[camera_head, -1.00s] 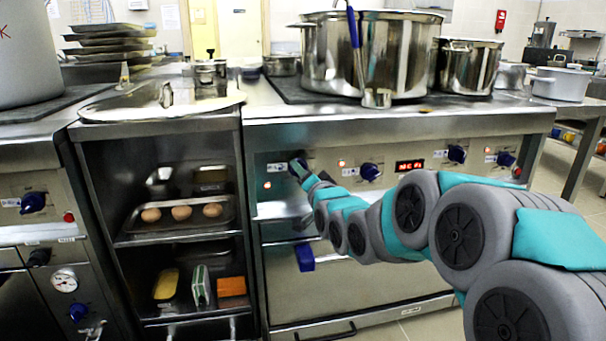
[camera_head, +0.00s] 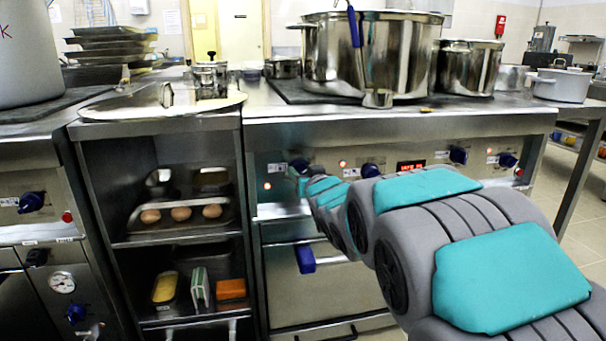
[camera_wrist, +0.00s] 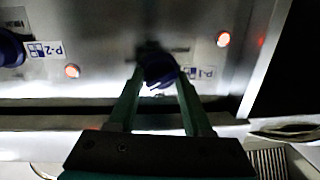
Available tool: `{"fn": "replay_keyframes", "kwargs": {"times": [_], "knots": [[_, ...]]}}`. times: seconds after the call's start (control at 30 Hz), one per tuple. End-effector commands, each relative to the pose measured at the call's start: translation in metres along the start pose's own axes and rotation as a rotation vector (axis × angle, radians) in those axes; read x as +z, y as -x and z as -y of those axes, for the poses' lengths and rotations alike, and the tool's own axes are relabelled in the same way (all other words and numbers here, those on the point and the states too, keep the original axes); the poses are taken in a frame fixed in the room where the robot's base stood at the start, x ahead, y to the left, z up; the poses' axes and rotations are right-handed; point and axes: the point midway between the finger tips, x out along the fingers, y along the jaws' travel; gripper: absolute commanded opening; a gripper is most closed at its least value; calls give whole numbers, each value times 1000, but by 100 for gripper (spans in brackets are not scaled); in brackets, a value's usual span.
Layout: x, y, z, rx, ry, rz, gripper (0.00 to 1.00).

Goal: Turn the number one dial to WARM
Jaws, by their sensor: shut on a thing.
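The number one dial (camera_wrist: 158,66), a dark blue knob beside a P-1 label (camera_wrist: 199,72), is on the steel stove front in the wrist view. My gripper (camera_wrist: 161,84) is shut on this dial, with one finger on each side of it. In the head view the dial (camera_head: 300,165) shows as a small dark patch at the left end of the stove's panel, partly hidden by my gripper (camera_head: 303,178). The dial's pointer and any WARM mark are too small and dark to read.
A second blue dial (camera_wrist: 10,48) labelled P-2 is beside it. A red-lit display (camera_head: 411,166) is on the panel. A blue handle (camera_head: 305,258) sticks out below. An open shelf unit (camera_head: 122,242) with eggs stands left. A large stockpot (camera_head: 395,55) stands on top.

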Motion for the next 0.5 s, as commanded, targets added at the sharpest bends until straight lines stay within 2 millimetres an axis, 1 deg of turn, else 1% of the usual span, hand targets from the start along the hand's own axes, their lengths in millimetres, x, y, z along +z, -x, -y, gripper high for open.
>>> {"fn": "replay_keyframes", "kwargs": {"times": [0.2, 0.5], "knots": [[1, 0, 0, 7, 66, 7, 0], [1, 0, 0, 9, 86, 9, 0]]}}
